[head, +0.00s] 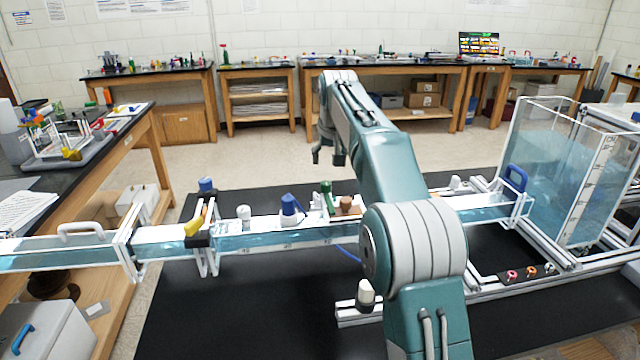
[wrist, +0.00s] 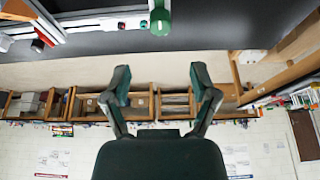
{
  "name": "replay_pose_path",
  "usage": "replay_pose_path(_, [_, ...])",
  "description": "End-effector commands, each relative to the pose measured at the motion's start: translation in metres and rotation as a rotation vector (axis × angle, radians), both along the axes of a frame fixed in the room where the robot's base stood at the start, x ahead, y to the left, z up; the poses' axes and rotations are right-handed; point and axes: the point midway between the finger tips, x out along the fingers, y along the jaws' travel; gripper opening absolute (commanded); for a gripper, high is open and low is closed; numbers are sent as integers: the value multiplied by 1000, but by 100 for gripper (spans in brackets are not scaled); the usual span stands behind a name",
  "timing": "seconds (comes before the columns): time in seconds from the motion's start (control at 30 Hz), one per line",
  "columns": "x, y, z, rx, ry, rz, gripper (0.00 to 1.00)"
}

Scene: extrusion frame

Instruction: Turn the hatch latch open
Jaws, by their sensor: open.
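My gripper (head: 328,150) is raised above the long clear water channel (head: 290,235) in the head view. In the wrist view my gripper (wrist: 159,75) is open, with nothing between its fingers. No part is clearly recognisable as the hatch latch. Candidate fittings on the channel are a yellow lever (head: 195,222) on a black clamp, a blue knob (head: 290,206), a green fitting (head: 326,192) and a blue handle (head: 515,179) at the tank end. A green round knob (wrist: 160,20) shows at the top of the wrist view, apart from the fingers.
A clear water tank (head: 560,165) stands at the right, with a small panel of coloured knobs (head: 531,271) before it. A cluttered bench (head: 80,155) is at the left. Wooden tables (head: 390,75) line the back wall. Floor between is free.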

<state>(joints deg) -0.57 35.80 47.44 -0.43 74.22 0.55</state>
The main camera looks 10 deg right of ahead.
Motion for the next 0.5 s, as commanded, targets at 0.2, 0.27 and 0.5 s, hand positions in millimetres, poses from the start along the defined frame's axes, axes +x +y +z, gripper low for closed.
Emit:
replay_pose_path(0.2, [12,-5,-31,3,4,-1,76])
replay_pose_path(0.27, [16,-6,-42,4,4,-2,76])
replay_pose_path(0.5, [32,-7,-80,5,2,-2,76])
